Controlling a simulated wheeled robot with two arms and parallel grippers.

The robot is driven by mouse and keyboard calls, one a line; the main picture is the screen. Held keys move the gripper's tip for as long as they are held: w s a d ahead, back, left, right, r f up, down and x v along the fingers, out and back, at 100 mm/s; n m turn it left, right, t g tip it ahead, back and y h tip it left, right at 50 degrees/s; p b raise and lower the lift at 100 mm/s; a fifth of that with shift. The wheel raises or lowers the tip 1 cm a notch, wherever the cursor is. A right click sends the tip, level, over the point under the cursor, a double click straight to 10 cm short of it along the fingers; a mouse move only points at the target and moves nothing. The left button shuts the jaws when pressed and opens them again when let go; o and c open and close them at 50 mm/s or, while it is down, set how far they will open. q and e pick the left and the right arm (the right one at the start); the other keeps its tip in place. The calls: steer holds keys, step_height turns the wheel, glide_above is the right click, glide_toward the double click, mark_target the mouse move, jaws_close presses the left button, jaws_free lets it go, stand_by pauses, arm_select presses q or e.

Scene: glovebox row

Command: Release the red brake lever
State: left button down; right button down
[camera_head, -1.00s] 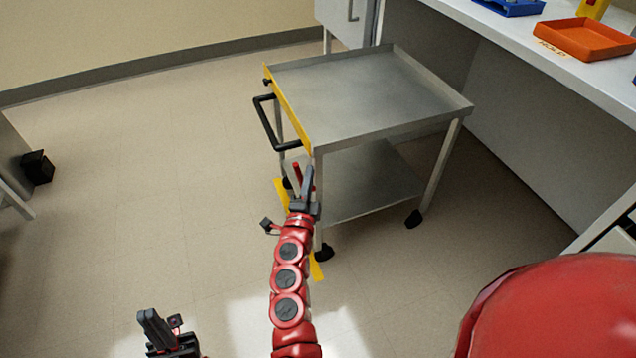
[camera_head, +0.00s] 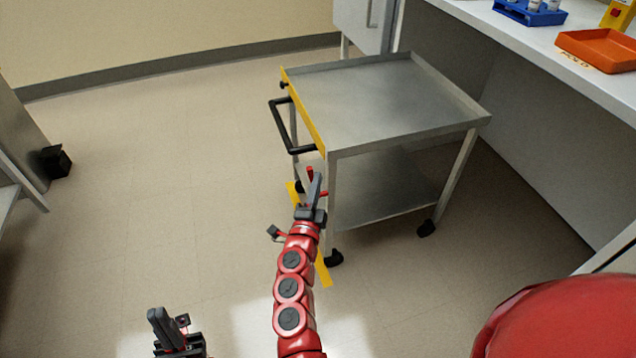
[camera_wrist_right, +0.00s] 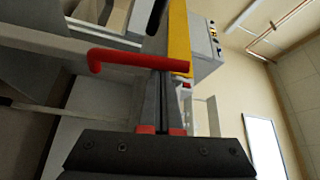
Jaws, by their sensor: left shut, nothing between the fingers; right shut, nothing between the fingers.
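The red brake lever (camera_wrist_right: 125,60) shows in the right wrist view as a red bar with a bent end, crossing just in front of my right gripper's fingers. In the head view a small red part of it (camera_head: 310,173) shows beside the front leg of the grey metal cart (camera_head: 375,105). My right gripper (camera_head: 315,188) is shut and empty, its fingertips close to the lever; I cannot tell whether they touch. It also shows in the right wrist view (camera_wrist_right: 160,95). My left gripper (camera_head: 157,318) is shut and empty, low at the bottom left, away from the cart.
The cart has a black handle (camera_head: 283,130), a yellow front strip, a lower shelf and black casters (camera_head: 426,228). Yellow tape (camera_head: 323,272) lies on the floor below it. A counter at right holds an orange tray (camera_head: 597,48) and a blue rack (camera_head: 530,12).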

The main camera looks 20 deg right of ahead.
steer(key=shift+a+f+n, duration=0.15)
steer(key=shift+a+n, duration=0.05)
steer(key=shift+n, duration=0.1)
steer(key=shift+a+f+n+t+b, duration=0.45)
steer(key=shift+a+n+t, duration=0.25)
steer(key=shift+n, duration=0.3)
steer(key=a+f+n+t+y, duration=0.3)
steer(key=f+n+t+y, duration=0.1)
steer(key=n, duration=0.8)
steer(key=shift+f+n+t+y+b, duration=0.4)
steer(key=shift+f+y, duration=0.5)
steer(key=shift+f, duration=0.15)
